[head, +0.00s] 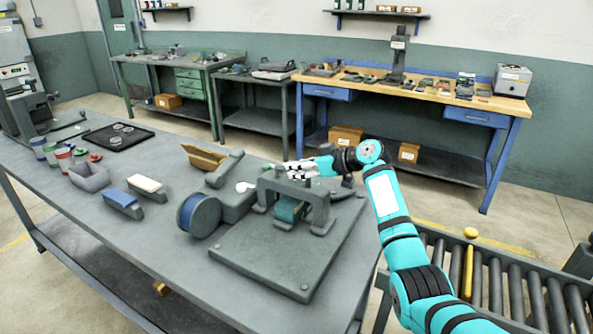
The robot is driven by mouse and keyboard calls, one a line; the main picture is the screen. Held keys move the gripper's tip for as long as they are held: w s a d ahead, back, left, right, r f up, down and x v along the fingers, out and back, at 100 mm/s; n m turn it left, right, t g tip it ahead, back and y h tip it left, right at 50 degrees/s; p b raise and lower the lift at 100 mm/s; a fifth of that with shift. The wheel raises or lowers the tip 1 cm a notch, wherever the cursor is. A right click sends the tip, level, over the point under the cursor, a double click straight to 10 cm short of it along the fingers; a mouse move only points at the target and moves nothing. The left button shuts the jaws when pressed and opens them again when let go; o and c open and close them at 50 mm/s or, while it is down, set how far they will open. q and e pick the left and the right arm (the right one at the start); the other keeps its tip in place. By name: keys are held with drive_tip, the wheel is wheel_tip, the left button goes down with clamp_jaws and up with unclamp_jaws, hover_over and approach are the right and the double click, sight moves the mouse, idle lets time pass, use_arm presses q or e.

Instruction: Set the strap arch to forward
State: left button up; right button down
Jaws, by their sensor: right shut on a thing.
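The ring grinder stands on the grey bench, with a flat base plate (270,261) and a blue-faced wheel (195,213) at its left. A grey strap arch (318,197) stands upright over a teal-blue block (290,211) on the plate. My right gripper (292,169) reaches in from the right, at the far side of the arch's top bar. It is shut, apparently on the strap arch; the exact contact is too small to tell. My left gripper is not in view.
On the bench to the left are a blue-topped block (122,200), a white-topped block (145,184), a grey bin (90,177), cups and a black tray (117,137). An open brown box (207,160) lies behind the grinder. A roller conveyor (500,284) stands at right.

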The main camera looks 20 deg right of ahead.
drive_tip(key=shift+w+d+r, duration=0.1)
drive_tip(key=shift+d+r, duration=0.1)
drive_tip(key=c, duration=1.6)
unclamp_jaws()
drive_tip(key=o, duration=0.3)
drive_tip(key=shift+w+d+f, duration=0.1)
drive_tip(key=shift+f, duration=0.1)
drive_tip(key=v, duration=1.2)
